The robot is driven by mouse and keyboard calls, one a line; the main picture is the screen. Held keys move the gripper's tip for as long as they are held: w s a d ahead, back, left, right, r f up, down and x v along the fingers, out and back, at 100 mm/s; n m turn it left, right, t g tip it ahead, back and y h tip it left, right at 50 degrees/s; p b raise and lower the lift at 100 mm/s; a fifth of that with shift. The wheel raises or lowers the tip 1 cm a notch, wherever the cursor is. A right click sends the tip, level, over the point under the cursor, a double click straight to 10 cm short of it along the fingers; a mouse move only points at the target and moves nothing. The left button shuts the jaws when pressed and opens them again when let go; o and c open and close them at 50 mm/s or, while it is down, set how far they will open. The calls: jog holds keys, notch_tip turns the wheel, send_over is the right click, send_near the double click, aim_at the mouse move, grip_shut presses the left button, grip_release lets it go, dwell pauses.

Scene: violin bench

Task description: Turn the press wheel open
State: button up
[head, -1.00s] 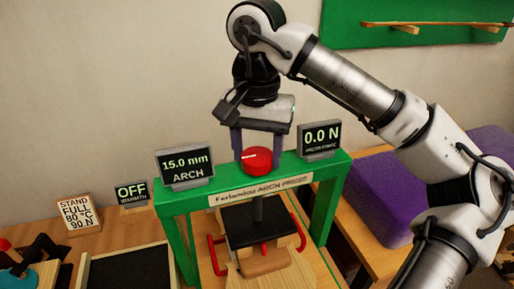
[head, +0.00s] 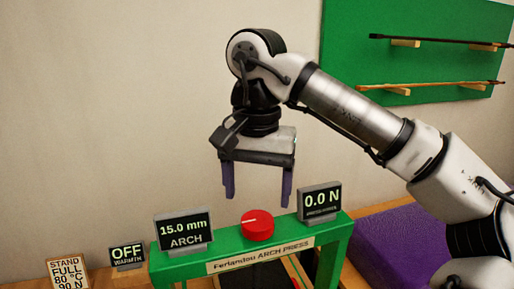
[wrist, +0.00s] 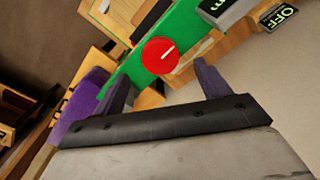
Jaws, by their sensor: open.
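The red press wheel (head: 257,225) sits on top of the green press frame (head: 340,232), with a white mark pointing left in the head view. In the wrist view the wheel (wrist: 160,56) lies beyond the fingertips, between their lines. My gripper (head: 258,198) is open and empty, its two purple fingers pointing down above the wheel and apart from it. It also shows in the wrist view (wrist: 163,80). The arch display (head: 184,231) reads 15.0 mm and the force display (head: 320,202) reads 0.0 N.
A warmth display (head: 127,255) reads OFF, left of the press. A sign (head: 67,272) reading STAND FULL 80 °C 90 N stands at the far left. A purple block (head: 410,240) lies to the right. A green wall board (head: 440,68) holds bows.

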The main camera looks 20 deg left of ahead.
aim_at(257, 221)
notch_tip(257, 221, up, 8)
jog(key=p, duration=0.1)
jog(key=shift+r, duration=0.15)
dwell(0.4)
